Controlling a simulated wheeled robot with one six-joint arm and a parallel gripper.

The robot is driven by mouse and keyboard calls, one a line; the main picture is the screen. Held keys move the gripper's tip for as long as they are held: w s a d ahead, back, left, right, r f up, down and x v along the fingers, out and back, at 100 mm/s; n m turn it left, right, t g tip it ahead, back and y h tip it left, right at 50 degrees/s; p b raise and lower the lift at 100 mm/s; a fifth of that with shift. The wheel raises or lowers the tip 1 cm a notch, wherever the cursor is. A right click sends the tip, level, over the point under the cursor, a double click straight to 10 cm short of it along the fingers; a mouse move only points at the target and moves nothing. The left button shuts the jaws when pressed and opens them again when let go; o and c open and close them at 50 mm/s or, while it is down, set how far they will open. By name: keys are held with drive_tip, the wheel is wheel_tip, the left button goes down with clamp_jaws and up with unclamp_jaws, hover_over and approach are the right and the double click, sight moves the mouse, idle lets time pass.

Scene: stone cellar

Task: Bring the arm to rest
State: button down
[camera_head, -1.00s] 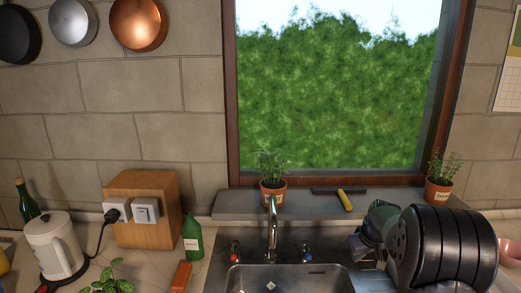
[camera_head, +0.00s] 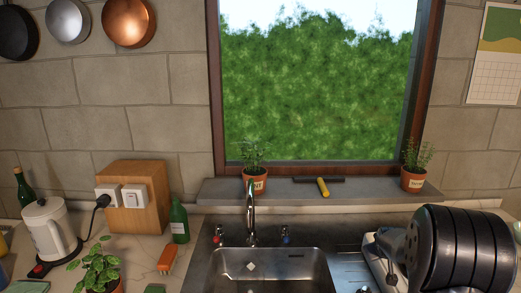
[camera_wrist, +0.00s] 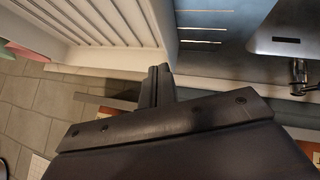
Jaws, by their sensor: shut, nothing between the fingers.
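My gripper (camera_wrist: 158,78) shows in the wrist view with its two dark fingers together and nothing between them. It is above the counter, near a pale ridged drainboard (camera_wrist: 95,20). In the head view, part of my arm, a dark ribbed link, fills the lower right corner. My gripper cannot be made out there.
A steel sink (camera_head: 215,275) with a tap (camera_head: 251,215) lies left of my arm. Potted herbs (camera_head: 414,180) and a yellow-handled tool (camera_head: 323,187) are on the sill (camera_head: 290,194). A kettle (camera_head: 48,230), wooden box (camera_head: 150,215) and green bottle (camera_head: 179,222) stand left.

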drive_tip(key=t, duration=0.2)
drive_tip(key=t+b, duration=0.1)
drive_tip(key=shift+s+d+r+n, duration=0.1)
drive_tip(key=shift+d+r+n, duration=0.2)
drive_tip(key=shift+r+n, duration=0.1)
drive_tip(key=shift+a, duration=0.1)
drive_tip(key=shift+r, duration=0.1)
